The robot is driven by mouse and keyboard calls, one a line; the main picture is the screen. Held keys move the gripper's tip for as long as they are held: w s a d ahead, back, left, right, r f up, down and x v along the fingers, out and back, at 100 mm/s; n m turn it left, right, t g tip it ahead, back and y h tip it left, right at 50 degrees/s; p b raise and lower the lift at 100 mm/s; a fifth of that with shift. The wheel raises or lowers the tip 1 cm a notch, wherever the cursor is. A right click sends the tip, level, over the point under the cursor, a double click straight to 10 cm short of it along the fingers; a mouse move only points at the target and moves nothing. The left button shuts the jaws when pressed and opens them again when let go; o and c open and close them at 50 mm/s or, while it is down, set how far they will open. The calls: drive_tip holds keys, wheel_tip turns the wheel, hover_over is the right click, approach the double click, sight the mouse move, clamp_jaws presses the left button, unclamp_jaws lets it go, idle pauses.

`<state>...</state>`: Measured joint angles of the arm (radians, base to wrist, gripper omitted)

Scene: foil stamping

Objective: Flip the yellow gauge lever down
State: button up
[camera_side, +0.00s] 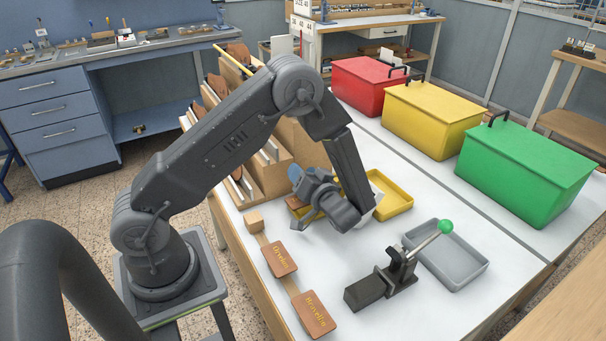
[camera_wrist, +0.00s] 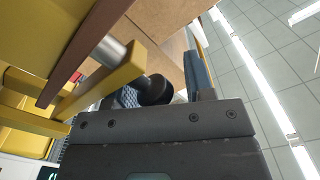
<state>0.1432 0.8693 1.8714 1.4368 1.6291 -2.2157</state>
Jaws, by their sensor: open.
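My gripper (camera_side: 298,178) is low over the white table, turned toward the wooden rack, with a blue part at its tip. In the wrist view, my gripper (camera_wrist: 165,88) is open, with a blue finger on the right and a checkered pad on the left. A yellow bar (camera_wrist: 105,80) slants across the wrist view, close to the left finger. A grey rod with a black end (camera_wrist: 155,90) shows beside it, between the fingers. I cannot tell whether the fingers touch it. The bar looks like the yellow gauge lever, but my gripper may hide it in the side view.
The wooden rack (camera_side: 286,135) stands close by the gripper. A yellow tray (camera_side: 397,205) lies behind it. A green-knobbed lever on a black clamp (camera_side: 400,268) and a grey tray (camera_side: 470,281) are nearer. Red, yellow and green bins line the far side. Leather tags (camera_side: 313,312) lie in front.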

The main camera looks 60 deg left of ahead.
drive_tip(key=d, duration=0.7)
drive_tip(key=shift+d, duration=0.25)
